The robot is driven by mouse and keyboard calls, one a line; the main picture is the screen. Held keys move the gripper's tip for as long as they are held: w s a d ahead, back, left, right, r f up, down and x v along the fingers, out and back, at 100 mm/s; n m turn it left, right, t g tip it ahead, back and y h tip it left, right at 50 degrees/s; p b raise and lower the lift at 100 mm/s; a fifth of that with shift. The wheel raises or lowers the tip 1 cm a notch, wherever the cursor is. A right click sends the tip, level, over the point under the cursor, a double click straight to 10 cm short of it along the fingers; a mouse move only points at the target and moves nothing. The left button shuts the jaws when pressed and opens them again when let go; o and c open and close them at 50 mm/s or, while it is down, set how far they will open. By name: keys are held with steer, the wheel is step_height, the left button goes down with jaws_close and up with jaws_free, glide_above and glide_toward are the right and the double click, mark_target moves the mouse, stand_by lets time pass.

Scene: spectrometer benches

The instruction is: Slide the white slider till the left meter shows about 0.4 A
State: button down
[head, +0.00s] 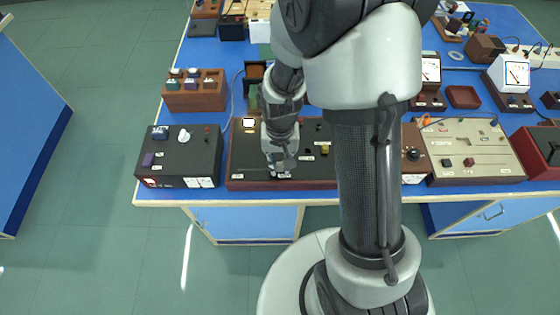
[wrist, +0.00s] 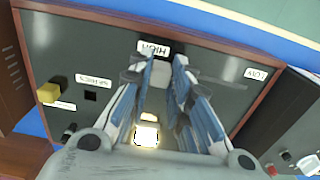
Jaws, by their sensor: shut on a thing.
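A dark panel in a reddish-brown frame (head: 245,170) lies on the blue bench, and it fills most of the wrist view (wrist: 85,60). My gripper (head: 281,168) points down at its front part. In the wrist view my gripper (wrist: 165,65) has its two fingers close together beside a white label (wrist: 153,47) that seems to read HIGH. The left meter (head: 431,70) is a white-faced dial partly behind my arm. Its needle is too small to read.
A lit square lamp (wrist: 146,135) and a yellow knob (wrist: 49,93) sit on the panel. A black box with knobs (head: 180,160) stands to its left, and a beige panel (head: 470,135) to the right. Another white meter (head: 513,72) is further right.

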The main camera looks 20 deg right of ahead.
mark_target(279, 165)
steer(key=shift+w+a, duration=0.1)
steer(key=shift+a, duration=0.15)
steer(key=c, duration=1.5)
jaws_free()
step_height(279, 165, up, 12)
